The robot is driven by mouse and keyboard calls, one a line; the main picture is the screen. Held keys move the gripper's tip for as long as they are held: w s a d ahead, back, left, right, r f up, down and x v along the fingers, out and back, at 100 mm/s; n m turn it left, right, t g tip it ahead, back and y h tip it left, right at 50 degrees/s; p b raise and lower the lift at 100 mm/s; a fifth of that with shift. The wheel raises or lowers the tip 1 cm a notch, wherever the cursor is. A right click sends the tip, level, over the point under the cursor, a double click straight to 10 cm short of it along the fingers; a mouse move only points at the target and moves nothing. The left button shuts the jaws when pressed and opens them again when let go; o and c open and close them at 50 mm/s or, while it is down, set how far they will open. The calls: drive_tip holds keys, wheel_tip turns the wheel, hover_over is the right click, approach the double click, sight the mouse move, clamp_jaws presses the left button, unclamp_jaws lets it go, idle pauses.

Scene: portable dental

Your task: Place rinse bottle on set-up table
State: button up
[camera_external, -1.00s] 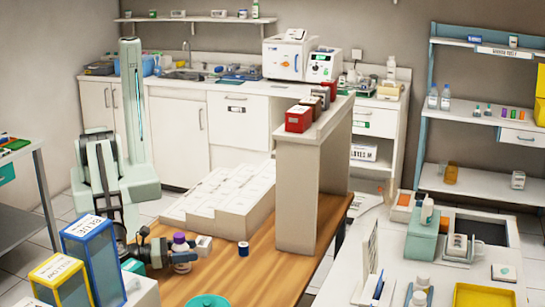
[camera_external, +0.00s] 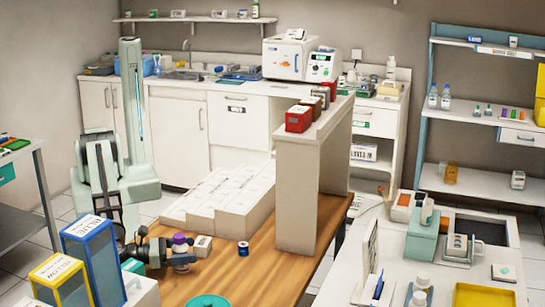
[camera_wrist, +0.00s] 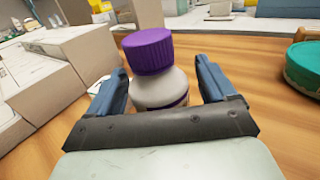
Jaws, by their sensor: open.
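A squat white bottle with a purple screw cap stands upright on a wooden table top; I take this bottle (camera_wrist: 155,70) to be the rinse bottle, though no label is readable. It also shows in the external view (camera_external: 180,240). My gripper (camera_wrist: 165,85) is open, with one blue-grey finger on each side of the bottle. Gaps show between the fingers and the bottle in the wrist view. The bottle's lower part is hidden behind the gripper's dark front edge. In the external view my gripper (camera_external: 172,259) is low over the wooden table (camera_external: 262,272). I cannot tell which surface is the set-up table.
A small white box (camera_external: 202,247) and a dark blue spool-like item (camera_external: 243,248) are close to the bottle. Stepped white boxes (camera_external: 225,200) and a tall divider (camera_external: 300,190) stand behind. A green round lid (camera_external: 208,301) and blue and yellow boxes (camera_external: 90,255) are in front.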

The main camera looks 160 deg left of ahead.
drive_tip(key=d, duration=0.3)
drive_tip(key=s+d, duration=0.1)
drive_tip(key=shift+d+r, duration=0.2)
drive_tip(key=shift+d, duration=0.15)
wheel_tip(320, 180, up, 7)
drive_tip(key=shift+f, duration=0.2)
drive_tip(key=shift+a, duration=0.1)
